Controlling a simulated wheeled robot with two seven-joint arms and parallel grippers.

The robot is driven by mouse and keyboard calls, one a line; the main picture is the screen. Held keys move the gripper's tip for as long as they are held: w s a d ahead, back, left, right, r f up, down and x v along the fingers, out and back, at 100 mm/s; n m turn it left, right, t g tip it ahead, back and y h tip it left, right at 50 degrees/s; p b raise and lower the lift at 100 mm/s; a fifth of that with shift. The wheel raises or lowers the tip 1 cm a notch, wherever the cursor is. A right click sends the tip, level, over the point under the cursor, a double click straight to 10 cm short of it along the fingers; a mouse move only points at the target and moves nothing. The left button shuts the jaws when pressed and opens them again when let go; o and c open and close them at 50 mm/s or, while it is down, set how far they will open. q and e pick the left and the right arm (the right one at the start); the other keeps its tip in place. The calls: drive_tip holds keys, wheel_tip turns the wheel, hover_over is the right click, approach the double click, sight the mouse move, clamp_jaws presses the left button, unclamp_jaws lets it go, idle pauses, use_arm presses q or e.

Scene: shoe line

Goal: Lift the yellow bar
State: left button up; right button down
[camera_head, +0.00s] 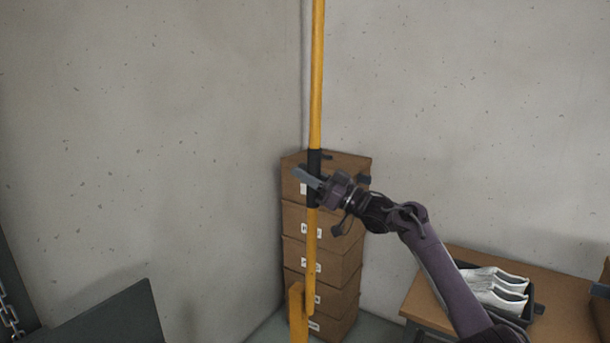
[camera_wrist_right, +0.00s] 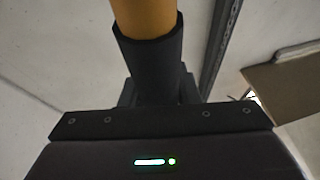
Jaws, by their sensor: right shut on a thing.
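The yellow bar (camera_head: 316,75) stands upright in the middle of the head view, running out of the top edge. It has a black grip sleeve (camera_head: 314,161) partway down. My right gripper (camera_head: 309,181) is at that sleeve and is shut on it. The bar's lower end meets a yellow post (camera_head: 297,312) at the bottom of the head view. My left gripper is not in view.
A stack of brown boxes (camera_head: 345,220) stands in the corner behind the bar. A wooden table (camera_head: 560,318) at the lower right holds a dark tray with white shoes (camera_head: 497,288). A dark panel (camera_head: 105,322) and a chain (camera_head: 9,318) are at the lower left.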

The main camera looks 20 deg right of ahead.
drive_tip(key=shift+a+f, duration=0.1)
drive_tip(key=shift+f, duration=0.1)
drive_tip(key=c, duration=1.4)
unclamp_jaws()
drive_tip(key=shift+c, duration=0.2)
drive_tip(key=o, duration=0.3)
drive_tip(key=shift+o, duration=0.2)
drive_tip(key=shift+r, duration=0.1)
drive_tip(key=shift+d+f, duration=0.2)
drive_tip(key=b+v, duration=0.4)
drive_tip(key=v, duration=0.3)
drive_tip(key=shift+s+d, duration=0.2)
